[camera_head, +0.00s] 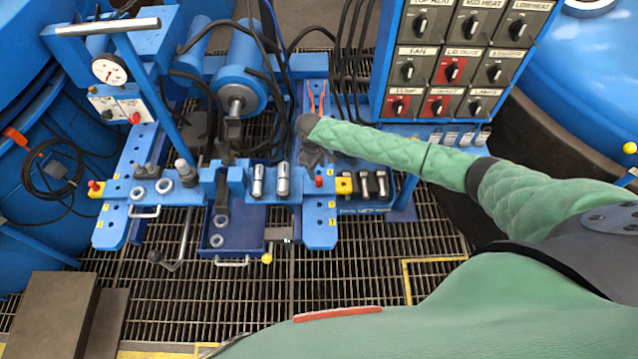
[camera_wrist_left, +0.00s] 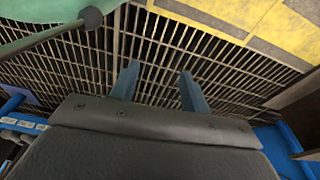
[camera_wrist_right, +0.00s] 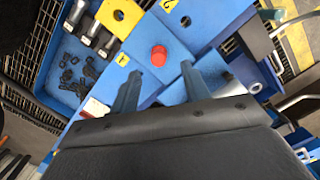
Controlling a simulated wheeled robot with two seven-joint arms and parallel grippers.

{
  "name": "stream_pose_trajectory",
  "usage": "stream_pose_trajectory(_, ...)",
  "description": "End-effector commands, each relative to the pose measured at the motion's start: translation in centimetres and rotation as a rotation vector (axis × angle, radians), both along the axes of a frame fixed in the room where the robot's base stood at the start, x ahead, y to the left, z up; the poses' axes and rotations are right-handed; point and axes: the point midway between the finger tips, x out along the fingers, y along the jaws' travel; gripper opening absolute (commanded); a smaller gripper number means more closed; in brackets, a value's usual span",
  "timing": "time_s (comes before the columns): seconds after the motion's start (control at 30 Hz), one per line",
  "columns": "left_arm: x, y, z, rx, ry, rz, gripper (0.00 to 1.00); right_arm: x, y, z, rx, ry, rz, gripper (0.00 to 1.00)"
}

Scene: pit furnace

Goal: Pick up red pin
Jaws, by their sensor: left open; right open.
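A red pin (camera_head: 319,181) stands upright in the blue bench, beside a yellow block (camera_head: 344,184). In the right wrist view the round red top of the pin (camera_wrist_right: 158,54) lies just beyond and between my fingertips, apart from them. My right gripper (camera_wrist_right: 160,78) is open and empty; in the head view it is dark and small (camera_head: 313,158), just behind the pin. A second red-topped pin (camera_head: 94,185) is on the bench's far left. My left gripper (camera_wrist_left: 158,80) is open over the floor grating with nothing between its fingers; the head view does not show it.
Silver cylinders (camera_head: 283,178) stand left of the red pin. A blue tray (camera_wrist_right: 75,60) with bolts and small dark parts is beside the bench. A control panel (camera_head: 465,55) rises behind my right arm. The floor grating (camera_head: 340,270) in front is mostly clear.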

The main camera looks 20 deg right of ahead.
Motion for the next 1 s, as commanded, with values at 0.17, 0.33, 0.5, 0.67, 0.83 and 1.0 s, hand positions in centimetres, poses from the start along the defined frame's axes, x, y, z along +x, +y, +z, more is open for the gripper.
stream_pose_trajectory(0.17,-1.4,-0.3,-1.1,-0.004,0.001,-0.001,0.46,-0.2,0.0,-1.6,0.0,0.001,0.0,0.47)
stream_pose_trajectory(0.33,-1.4,1.4,-2.0,0.012,-0.01,-0.01,0.46,-0.2,-0.2,-2.4,0.001,0.001,0.0,0.47)
stream_pose_trajectory(0.5,-2.6,2.7,-3.2,0.021,-0.017,-0.014,0.46,-0.1,-0.4,-4.0,-0.001,0.002,0.0,0.47)
stream_pose_trajectory(0.67,-4.4,3.0,-4.0,0.022,-0.008,-0.014,0.46,-0.2,-0.6,-5.9,0.001,0.002,-0.001,0.47)
stream_pose_trajectory(0.83,-5.3,3.1,-4.4,0.022,-0.002,-0.013,0.46,-0.3,-0.7,-7.0,0.001,0.001,0.001,0.47)
stream_pose_trajectory(1.0,-5.3,3.0,-4.4,0.022,-0.002,-0.013,0.46,-0.3,-0.7,-7.1,0.001,0.0,0.001,0.47)
